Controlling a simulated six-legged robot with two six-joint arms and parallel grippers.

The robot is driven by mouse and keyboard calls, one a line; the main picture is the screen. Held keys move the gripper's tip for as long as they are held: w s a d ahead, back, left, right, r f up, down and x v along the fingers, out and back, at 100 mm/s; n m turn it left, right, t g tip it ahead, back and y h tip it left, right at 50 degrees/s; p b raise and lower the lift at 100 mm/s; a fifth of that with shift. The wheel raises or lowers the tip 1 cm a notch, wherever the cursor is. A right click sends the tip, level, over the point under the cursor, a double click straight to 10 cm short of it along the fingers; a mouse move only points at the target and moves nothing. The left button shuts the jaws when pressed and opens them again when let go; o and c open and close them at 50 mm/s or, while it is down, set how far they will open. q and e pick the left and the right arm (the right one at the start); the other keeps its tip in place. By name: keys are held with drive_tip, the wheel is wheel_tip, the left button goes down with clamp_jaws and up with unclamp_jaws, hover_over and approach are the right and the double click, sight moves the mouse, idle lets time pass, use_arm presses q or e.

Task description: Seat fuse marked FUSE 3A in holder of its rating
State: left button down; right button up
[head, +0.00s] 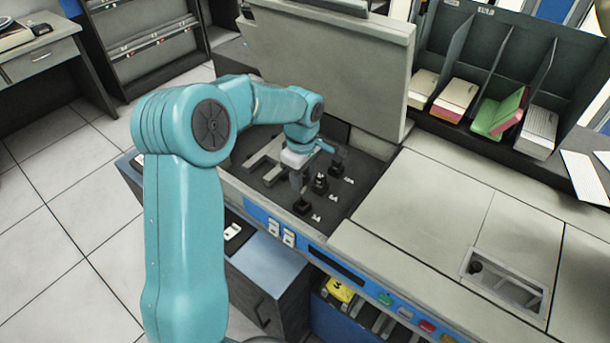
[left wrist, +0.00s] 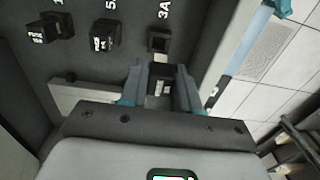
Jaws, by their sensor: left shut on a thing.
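My left gripper (head: 298,188) is shut on a small dark fuse (left wrist: 160,83) with a white marking, which I cannot read. The holder marked 3A (left wrist: 158,41) lies just beyond the fingertips in the left wrist view and looks empty. In the head view this seems to be the nearest black holder (head: 302,207). The fuse appears apart from it, though the fingers partly hide the gap. The middle holder, marked 5A (left wrist: 106,36), and the left holder (left wrist: 50,27), its label cut off, each carry a black fuse with white lettering. My right gripper is not in view.
The holders stand in a dark recessed bay below a raised grey lid (head: 330,60). A pale bracket-like part (head: 262,160) lies in the bay left of the gripper. The grey machine top (head: 410,200) to the right is largely clear. A card rack (head: 490,75) stands behind.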

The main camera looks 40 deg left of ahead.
use_arm(q)
drive_tip(key=shift+a+f, duration=0.1)
drive_tip(key=shift+f, duration=0.35)
drive_tip(key=shift+f+b, duration=1.6)
drive_tip(key=shift+f, duration=0.45)
drive_tip(key=shift+f+b, duration=1.05)
drive_tip(key=shift+f, duration=0.2)
drive_tip(key=c, duration=0.7)
unclamp_jaws()
drive_tip(key=shift+c, duration=0.2)
wheel_tip(320, 180, up, 16)
drive_tip(key=shift+w+r+p, duration=0.1)
drive_tip(key=shift+r+p, duration=0.1)
drive_tip(key=shift+p, duration=0.35)
